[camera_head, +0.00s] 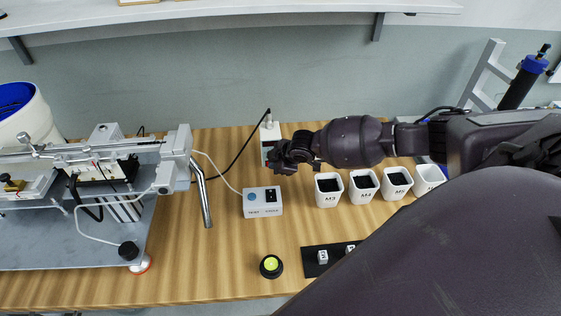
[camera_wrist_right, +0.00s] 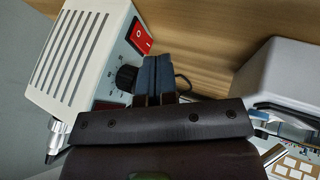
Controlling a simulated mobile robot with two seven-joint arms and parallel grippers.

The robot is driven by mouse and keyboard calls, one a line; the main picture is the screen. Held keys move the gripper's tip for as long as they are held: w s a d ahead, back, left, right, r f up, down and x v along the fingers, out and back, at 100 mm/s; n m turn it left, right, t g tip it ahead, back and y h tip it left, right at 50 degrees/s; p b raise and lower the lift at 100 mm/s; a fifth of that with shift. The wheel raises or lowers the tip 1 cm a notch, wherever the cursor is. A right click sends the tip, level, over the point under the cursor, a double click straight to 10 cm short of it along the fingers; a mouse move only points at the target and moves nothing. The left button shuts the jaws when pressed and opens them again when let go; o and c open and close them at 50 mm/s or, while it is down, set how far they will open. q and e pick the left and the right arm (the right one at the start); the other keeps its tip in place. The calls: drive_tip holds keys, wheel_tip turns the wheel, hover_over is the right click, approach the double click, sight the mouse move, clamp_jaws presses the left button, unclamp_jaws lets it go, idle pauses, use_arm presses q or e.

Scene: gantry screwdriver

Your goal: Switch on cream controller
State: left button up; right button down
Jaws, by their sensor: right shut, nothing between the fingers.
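The cream controller (camera_head: 270,131) stands at the back of the table, partly hidden behind my right gripper (camera_head: 276,158). In the right wrist view, the controller (camera_wrist_right: 85,50) shows a vented side, a red rocker switch (camera_wrist_right: 139,36) with white marks, and a black knob (camera_wrist_right: 126,77). The right gripper (camera_wrist_right: 158,62) is shut and empty. Its blue-grey fingertips are just beside the knob and below the switch in that view. I cannot tell whether they touch the controller. My left gripper is not in view.
A white box with a blue button and black switch (camera_head: 263,202) stands in front. White labelled cups (camera_head: 328,190) are to the right. The gantry machine (camera_head: 120,190) fills the left. A round black-and-yellow piece (camera_head: 271,266) and a black tray (camera_head: 313,264) lie near the front.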

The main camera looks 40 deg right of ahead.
drive_tip(key=shift+b+x, duration=0.3)
drive_tip(key=shift+x, duration=1.2)
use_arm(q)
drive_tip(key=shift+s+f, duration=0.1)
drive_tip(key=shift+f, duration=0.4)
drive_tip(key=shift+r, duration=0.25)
